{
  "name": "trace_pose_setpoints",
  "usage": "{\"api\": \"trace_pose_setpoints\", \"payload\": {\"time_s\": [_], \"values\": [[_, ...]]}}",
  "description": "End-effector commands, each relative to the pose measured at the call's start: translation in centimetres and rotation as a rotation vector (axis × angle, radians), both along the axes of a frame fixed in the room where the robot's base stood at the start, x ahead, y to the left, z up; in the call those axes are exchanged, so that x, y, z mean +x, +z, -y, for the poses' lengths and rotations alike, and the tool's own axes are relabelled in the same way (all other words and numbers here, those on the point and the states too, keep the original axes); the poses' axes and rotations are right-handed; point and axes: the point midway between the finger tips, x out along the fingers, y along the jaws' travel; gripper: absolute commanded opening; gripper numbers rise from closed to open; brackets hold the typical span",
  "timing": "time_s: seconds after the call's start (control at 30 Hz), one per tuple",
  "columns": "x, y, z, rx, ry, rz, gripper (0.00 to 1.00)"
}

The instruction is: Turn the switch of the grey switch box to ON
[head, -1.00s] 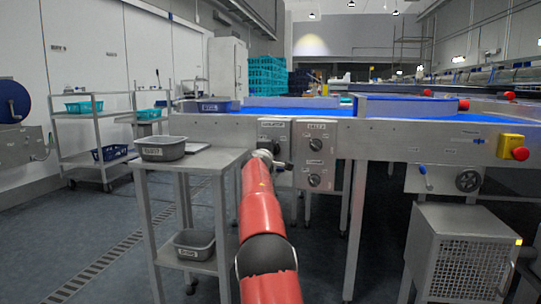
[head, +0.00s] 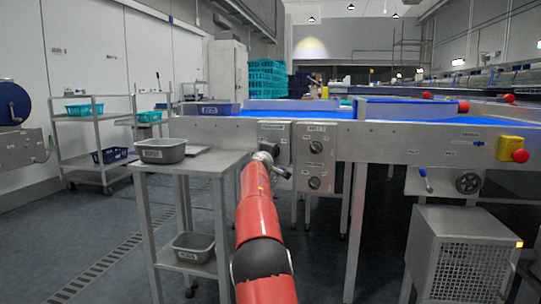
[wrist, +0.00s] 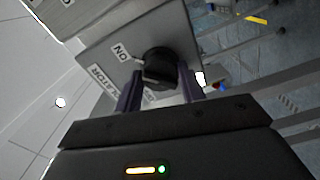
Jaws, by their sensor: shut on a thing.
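The grey switch box (head: 272,134) is fixed to the front of the conveyor frame, and my gripper (head: 272,150) is in front of its lower part, hiding the switch in the head view. The wrist view shows the box face (wrist: 120,47) with its black round switch knob (wrist: 160,62), an ON label (wrist: 121,52) and part of an ISOLATOR label. My gripper (wrist: 160,88) has its two dark fingers on either side of the knob, shut on it. Fingers hide part of the knob, and I cannot tell exactly where it points.
A lighter panel (head: 314,140) with two dark knobs is close on the right. A steel side table (head: 212,161) with a grey tub (head: 160,155) stands to the left. A red emergency button (head: 520,156) on a yellow box is far right. Floor shows on the left.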

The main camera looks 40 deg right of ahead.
Motion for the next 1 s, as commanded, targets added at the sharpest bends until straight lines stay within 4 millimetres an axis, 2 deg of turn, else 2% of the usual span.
{"api": "trace_pose_setpoints", "payload": {"time_s": [0.03, 0.17, 0.2, 0.47, 0.67, 1.0], "values": [[0.0, -0.1, 0.0, 0.004, -0.001, 0.001, 0.43], [0.0, -0.1, 0.0, 0.003, -0.001, 0.0, 0.6], [0.0, -0.1, 0.0, 0.002, -0.001, 0.001, 0.61], [0.0, 0.0, -0.1, 0.001, 0.0, -0.001, 0.61], [-0.3, 0.0, -1.2, -0.005, 0.005, -0.004, 0.61], [-2.9, -0.1, -3.9, -0.002, 0.003, -0.004, 0.61]]}}
